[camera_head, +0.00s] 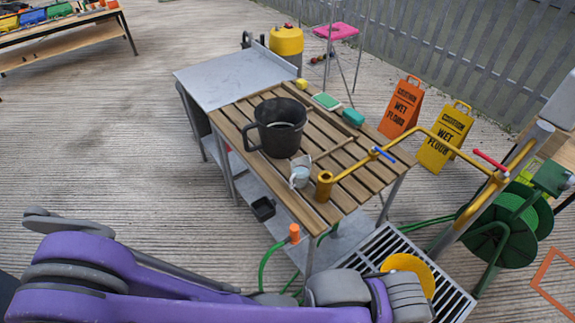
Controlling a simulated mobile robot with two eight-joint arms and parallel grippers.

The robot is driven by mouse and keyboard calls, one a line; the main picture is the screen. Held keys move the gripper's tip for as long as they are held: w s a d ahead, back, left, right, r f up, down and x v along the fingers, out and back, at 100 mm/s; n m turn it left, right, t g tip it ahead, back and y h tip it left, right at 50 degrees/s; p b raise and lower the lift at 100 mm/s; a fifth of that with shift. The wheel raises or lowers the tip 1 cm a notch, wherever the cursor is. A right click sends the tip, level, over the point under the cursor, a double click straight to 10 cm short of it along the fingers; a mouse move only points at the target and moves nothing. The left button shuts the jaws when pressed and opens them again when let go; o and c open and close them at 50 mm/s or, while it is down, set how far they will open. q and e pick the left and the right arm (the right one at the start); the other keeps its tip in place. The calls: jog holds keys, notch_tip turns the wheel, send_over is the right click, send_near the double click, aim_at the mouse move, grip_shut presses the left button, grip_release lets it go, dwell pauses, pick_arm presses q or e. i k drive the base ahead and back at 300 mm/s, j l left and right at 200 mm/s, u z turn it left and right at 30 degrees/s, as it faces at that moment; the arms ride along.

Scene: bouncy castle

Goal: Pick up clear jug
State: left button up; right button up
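The clear jug (300,172) is a small, pale, see-through vessel with a handle. It stands on the slatted wooden table (222,117), near the front edge. A large black bucket (281,127) stands just behind it to the left. The mouth of the yellow tap pipe (324,184) is close to its right. My purple and grey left arm crosses the bottom of the view, lower and nearer than the table. I see no gripper fingers on it. My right gripper is not in view.
A sponge (326,101) and a green block (353,117) lie at the table's back. A grey metal worktop (228,72) joins the table's far left. Caution signs (401,108) stand behind, with a green hose reel (508,225) at right. Open floor lies left.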

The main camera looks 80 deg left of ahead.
aim_at(301, 168)
jog(key=k+j, duration=0.2)
jog(key=j, duration=0.15)
jog(key=k+j, duration=0.15)
jog(key=j, duration=0.25)
jog(key=k+j, duration=0.2)
jog(key=j, duration=0.15)
jog(key=k+j, duration=0.15)
jog(key=j, duration=0.25)
jog(key=k+j, duration=0.2)
jog(key=j, duration=0.15)
jog(key=k+j, duration=0.15)
jog(key=j, duration=0.2)
